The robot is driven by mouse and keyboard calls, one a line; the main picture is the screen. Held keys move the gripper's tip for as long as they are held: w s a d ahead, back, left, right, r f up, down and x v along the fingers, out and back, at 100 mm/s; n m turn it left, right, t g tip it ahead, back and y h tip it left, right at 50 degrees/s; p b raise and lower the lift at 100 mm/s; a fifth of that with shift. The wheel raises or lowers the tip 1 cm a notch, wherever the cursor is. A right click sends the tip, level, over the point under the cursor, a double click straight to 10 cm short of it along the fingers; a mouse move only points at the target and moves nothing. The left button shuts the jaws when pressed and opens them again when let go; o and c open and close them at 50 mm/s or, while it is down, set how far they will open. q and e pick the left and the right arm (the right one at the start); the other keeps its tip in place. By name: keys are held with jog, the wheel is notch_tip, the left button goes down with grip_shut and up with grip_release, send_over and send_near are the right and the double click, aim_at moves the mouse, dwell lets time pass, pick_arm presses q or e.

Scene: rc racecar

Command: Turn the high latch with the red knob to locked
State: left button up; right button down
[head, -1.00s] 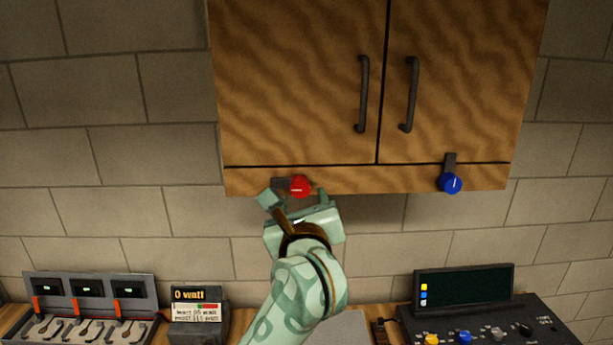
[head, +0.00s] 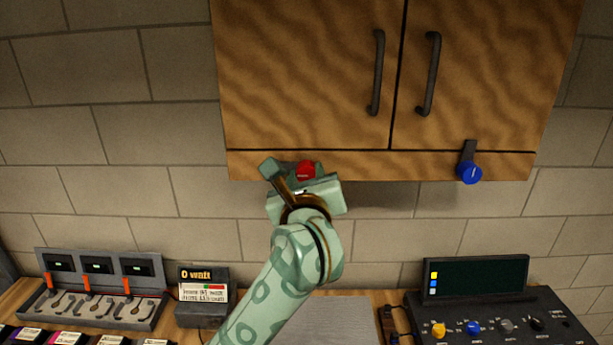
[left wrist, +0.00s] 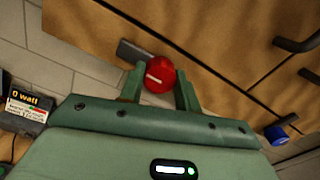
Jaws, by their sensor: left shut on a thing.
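The red knob (head: 306,170) sits on the lower rail of the wooden cabinet (head: 300,70), below the left door. My left gripper (head: 303,175) is at it, shut on it. In the left wrist view the red knob (left wrist: 159,76) lies between the two fingers of my left gripper (left wrist: 160,85). A white line marks its face. A dark latch bar (left wrist: 134,52) extends from the knob toward the upper left in that view; in the head view my gripper hides it. My right gripper is not in view.
A blue knob (head: 469,172) with its latch bar pointing up is on the rail's right side. Dark handles (head: 376,72) stick out from the doors. Below stand a charger unit (head: 95,290), a small display box (head: 203,295) and a control console (head: 500,310).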

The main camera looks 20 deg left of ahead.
pick_arm(q)
jog(key=m+p, duration=0.3)
jog(key=m, duration=0.1)
jog(key=m+p, duration=0.1)
jog(key=m, duration=0.2)
jog(key=shift+p, duration=0.3)
jog(key=m, duration=0.5)
jog(key=shift+f+m, duration=0.1)
jog(key=shift+m, duration=0.2)
jog(key=m, duration=0.5)
jog(key=shift+d, duration=0.1)
jog(key=shift+m, duration=0.3)
jog(key=o, duration=1)
jog(key=shift+w, duration=0.1)
jog(key=shift+f, duration=0.1)
